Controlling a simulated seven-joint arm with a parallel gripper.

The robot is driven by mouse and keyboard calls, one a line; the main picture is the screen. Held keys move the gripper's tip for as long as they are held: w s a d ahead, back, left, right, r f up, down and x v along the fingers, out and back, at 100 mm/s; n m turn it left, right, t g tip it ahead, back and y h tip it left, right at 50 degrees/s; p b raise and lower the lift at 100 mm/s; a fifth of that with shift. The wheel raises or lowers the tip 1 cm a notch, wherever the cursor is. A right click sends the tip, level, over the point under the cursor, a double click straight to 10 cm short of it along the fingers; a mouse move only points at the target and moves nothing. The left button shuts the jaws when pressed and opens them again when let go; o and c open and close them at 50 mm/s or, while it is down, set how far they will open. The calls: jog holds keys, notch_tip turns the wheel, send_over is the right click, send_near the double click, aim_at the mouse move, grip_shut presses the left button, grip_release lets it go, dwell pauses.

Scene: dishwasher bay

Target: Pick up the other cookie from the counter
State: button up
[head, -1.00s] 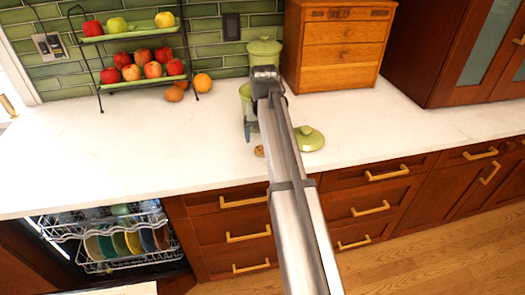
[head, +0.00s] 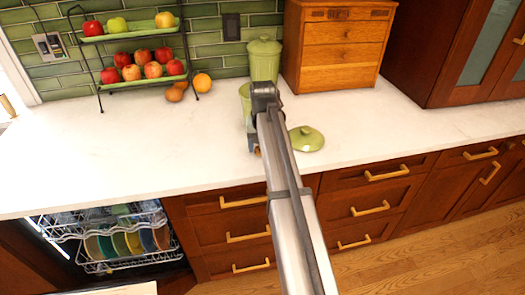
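A small brown bit of a cookie (head: 257,151) shows on the white counter (head: 150,150), close to the front edge. The rest of it is hidden behind my arm and gripper. My gripper (head: 253,143) points down right at the cookie. Its fingers are mostly hidden by my arm, so I cannot tell whether they are open or shut, or whether they touch the cookie.
A green canister (head: 244,92) stands partly behind my wrist, with a lidded one (head: 264,60) behind it. A green lid (head: 306,139) lies to the right. A two-tier fruit rack (head: 135,84) and wooden drawer box (head: 341,55) stand behind. The counter's left is clear.

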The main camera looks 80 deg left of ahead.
jog(key=shift+c, duration=1.1)
